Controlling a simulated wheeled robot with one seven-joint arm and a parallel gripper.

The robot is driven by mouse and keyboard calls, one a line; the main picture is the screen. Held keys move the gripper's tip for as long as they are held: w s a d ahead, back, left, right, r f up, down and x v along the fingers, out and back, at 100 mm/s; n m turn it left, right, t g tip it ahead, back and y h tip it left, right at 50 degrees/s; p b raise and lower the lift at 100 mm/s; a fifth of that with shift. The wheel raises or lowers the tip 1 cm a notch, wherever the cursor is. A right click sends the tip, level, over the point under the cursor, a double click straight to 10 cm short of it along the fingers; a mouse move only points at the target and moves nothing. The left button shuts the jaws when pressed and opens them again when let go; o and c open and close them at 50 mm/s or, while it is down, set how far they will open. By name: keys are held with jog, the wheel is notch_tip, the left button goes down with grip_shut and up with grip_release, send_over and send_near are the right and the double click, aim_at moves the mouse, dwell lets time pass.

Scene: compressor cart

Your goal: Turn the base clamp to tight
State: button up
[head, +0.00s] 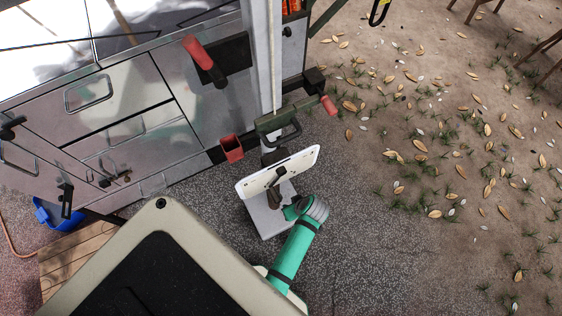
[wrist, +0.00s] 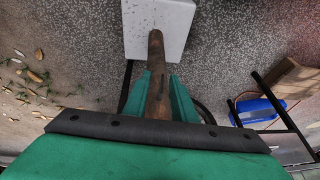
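A brown, rusty-looking handle bar (wrist: 156,75) stands out from a pale block (wrist: 160,28) in the wrist view. I take the bar to be the base clamp's handle. In the head view, the grey block (head: 265,222) sits on the ground below a white plate (head: 300,160), and the brown handle (head: 273,197) shows just under the plate. My green gripper (wrist: 158,92) has a finger on each side of the bar, with no clear gap beside it. In the head view, my gripper (head: 285,207) reaches the handle from the right. The contact there is small and partly hidden.
A grey metal cabinet (head: 130,90) stands at the left. A pale upright post (head: 264,60) and a dark green bracket (head: 278,122) with a red grip (head: 328,104) are behind the plate. A blue container (head: 58,214) lies at lower left. Leaf-strewn ground at right is open.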

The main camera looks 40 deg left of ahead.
aim_at(281, 197)
jog(key=a+f, duration=0.1)
jog(key=a, duration=0.1)
jog(key=a+f, duration=0.1)
jog(key=a, duration=0.1)
jog(key=w+a+f, duration=0.1)
jog(key=a, duration=0.1)
jog(key=shift+f, duration=0.35)
jog(key=shift+a+f, duration=0.15)
jog(key=shift+f, duration=0.3)
jog(key=shift+w, duration=0.1)
grip_shut()
